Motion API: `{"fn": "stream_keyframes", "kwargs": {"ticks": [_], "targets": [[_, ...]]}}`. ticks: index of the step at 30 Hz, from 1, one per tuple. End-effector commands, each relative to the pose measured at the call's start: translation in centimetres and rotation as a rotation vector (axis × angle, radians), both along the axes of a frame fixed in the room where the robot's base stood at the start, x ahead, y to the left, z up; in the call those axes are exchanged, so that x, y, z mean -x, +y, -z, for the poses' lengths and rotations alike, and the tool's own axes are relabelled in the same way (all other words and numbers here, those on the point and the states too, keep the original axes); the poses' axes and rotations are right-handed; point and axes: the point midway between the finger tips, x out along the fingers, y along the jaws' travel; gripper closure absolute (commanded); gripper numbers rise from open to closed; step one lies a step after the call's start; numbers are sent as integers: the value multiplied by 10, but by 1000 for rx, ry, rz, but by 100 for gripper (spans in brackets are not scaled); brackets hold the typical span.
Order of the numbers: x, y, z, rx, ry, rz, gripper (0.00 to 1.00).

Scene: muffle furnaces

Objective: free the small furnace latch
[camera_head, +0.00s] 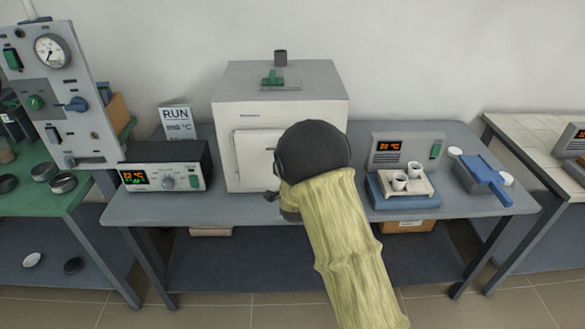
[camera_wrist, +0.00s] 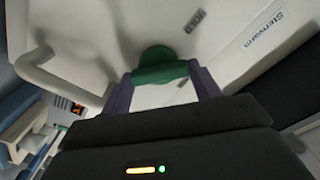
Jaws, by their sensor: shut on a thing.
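The small white furnace (camera_head: 232,110) stands on the middle bench, with its door (camera_head: 250,155) on the front looking shut. In the head view my arm covers the right part of the door and hides the latch. In the wrist view a rounded green latch knob (camera_wrist: 160,68) sits against the furnace front. My gripper (camera_wrist: 163,84) has its two purple-grey fingers on either side of the knob and is shut on it. The pale door handle (camera_wrist: 42,68) is at the left of the wrist view, apart from the fingers.
A controller box (camera_head: 163,167) stands left of the furnace. A green fitting (camera_head: 272,78) and short flue (camera_head: 280,57) are on the furnace top. A gauge panel (camera_head: 60,95) stands far left.

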Motion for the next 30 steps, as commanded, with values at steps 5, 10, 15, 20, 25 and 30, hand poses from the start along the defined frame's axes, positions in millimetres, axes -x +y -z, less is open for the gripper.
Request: {"fn": "stream_keyframes", "kwargs": {"ticks": [5,10,15,20,25,30], "targets": [[0,-2,8,-172,-4,2,61],[0,-2,8,-334,-3,2,61],[0,-2,9,-495,-2,1,61],[0,-3,9,-636,-3,1,61],[0,-2,7,-757,-1,1,61],[0,-2,6,-838,1,2,61]]}}
